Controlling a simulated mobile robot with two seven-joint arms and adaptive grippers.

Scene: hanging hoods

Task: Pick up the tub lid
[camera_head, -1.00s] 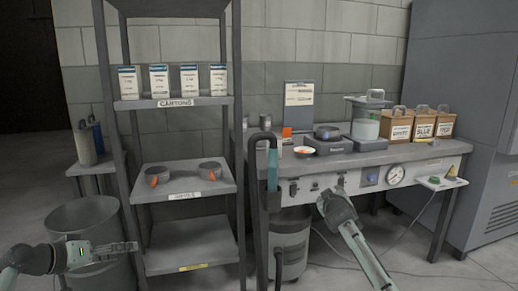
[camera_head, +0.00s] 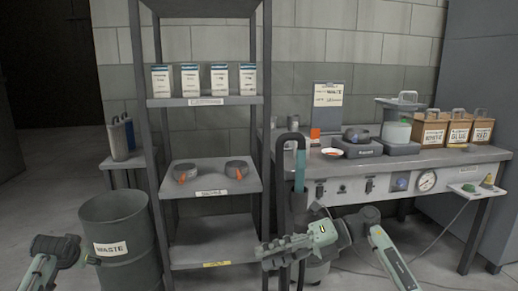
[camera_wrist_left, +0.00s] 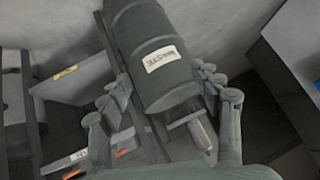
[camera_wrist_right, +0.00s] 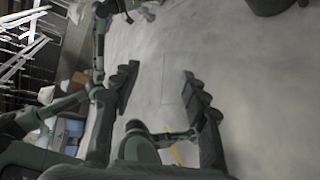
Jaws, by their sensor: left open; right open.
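A clear tub (camera_head: 398,128) stands on the bench at the back right of the head view. Its grey lid (camera_head: 398,103) with a raised handle sits on top. My right gripper (camera_head: 266,254) is open and empty in front of the bench, low and left of the tub, with its fingers pointing left. Its wrist view (camera_wrist_right: 160,73) shows bare floor between the fingers.
A waste bin (camera_head: 118,232) stands at the left. A shelf rack (camera_head: 207,103) with cartons stands beside it. The bench (camera_head: 440,157) carries a scale (camera_head: 357,148), a small dish (camera_head: 331,152) and labelled boxes (camera_head: 458,131). A dark bent pipe (camera_head: 281,160) rises at the bench's left end.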

